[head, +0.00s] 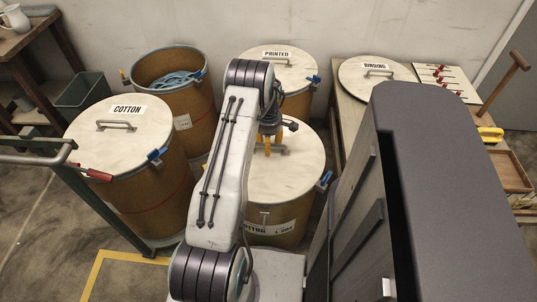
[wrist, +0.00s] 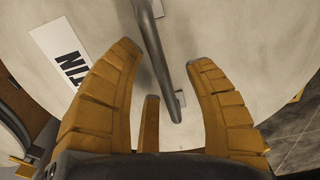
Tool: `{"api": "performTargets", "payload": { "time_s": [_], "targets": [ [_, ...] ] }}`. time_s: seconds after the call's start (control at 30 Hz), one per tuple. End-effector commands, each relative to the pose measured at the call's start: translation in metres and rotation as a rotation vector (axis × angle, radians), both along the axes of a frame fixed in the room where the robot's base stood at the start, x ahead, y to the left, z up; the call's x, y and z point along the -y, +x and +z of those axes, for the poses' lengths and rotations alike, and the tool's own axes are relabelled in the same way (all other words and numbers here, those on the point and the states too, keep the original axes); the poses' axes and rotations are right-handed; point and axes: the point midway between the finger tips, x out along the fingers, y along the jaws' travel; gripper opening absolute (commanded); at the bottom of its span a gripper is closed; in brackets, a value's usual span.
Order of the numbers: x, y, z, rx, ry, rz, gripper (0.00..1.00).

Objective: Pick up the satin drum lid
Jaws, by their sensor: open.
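The satin drum lid (head: 300,165) is a pale round disc on the brown drum in the middle of the head view, partly hidden by my arm. A dark bar handle (wrist: 156,45) stands on the lid. My gripper (head: 267,146) is over the lid at the handle. In the wrist view its orange fingers (wrist: 165,65) are spread, with the handle between the outer two. I cannot tell whether any finger touches it.
The cotton drum (head: 120,122) stands left, with a green rail (head: 85,190) before it. Behind are an open drum (head: 150,64) with blue material and the printed drum (head: 282,70). Right, the binding lid (head: 355,82) lies on a bench holding a tool board.

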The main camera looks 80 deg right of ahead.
Motion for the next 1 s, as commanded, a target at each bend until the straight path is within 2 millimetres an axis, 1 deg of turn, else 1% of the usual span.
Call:
{"api": "performTargets", "payload": {
  "time_s": [1.0],
  "targets": [
    [-0.0002,0.0000,-0.0047,0.000,0.001,0.000,0.48]
  ]
}}
